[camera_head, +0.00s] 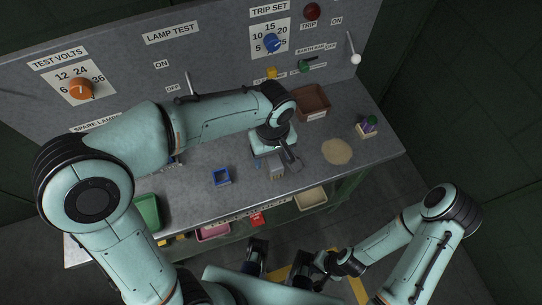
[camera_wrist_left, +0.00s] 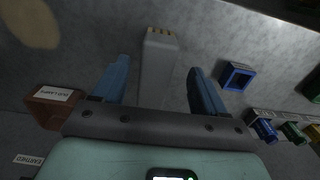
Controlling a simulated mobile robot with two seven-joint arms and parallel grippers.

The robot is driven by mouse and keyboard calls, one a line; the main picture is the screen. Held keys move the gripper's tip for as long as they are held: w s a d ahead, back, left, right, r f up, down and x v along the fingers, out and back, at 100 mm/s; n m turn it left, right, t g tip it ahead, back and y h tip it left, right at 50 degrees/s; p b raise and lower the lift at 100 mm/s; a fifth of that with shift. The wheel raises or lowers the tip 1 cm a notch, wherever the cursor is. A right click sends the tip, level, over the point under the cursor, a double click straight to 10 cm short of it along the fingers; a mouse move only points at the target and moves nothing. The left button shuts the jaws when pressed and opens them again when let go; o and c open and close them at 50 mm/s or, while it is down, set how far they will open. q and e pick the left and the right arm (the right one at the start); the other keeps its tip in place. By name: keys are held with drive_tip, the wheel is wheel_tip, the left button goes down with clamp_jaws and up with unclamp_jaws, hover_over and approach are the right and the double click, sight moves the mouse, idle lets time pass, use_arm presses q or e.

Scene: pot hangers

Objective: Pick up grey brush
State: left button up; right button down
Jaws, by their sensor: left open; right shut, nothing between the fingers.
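The grey brush (camera_head: 277,171) lies on the grey bench near its front edge, partly hidden by my left gripper in the head view. In the left wrist view the grey brush (camera_wrist_left: 158,58) is a grey block with tan bristles at its far end. My left gripper (camera_head: 275,163) is over it and open. Its two blue fingers (camera_wrist_left: 158,85) stand on either side of the brush, with gaps visible on both sides. The height of the fingers over the bench is hard to tell. My right gripper (camera_head: 319,266) is low in front of the bench, shut and empty.
A blue open box (camera_head: 221,176) stands left of the brush. A sandy round patch (camera_head: 337,151) and a brown bin (camera_head: 312,102) are to the right. A green bin (camera_head: 148,211) is at far left. The control panel (camera_head: 220,60) rises behind; bins sit below the bench.

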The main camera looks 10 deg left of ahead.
sight(272, 160)
use_arm(q)
drive_tip(key=f, duration=0.2)
drive_tip(key=w+f, duration=0.1)
drive_tip(key=f, duration=0.2)
drive_tip(key=shift+a, duration=0.15)
drive_tip(key=c, duration=1.1)
drive_tip(key=shift+r, duration=0.15)
wheel_tip(272, 160, up, 20)
drive_tip(key=p, duration=0.3)
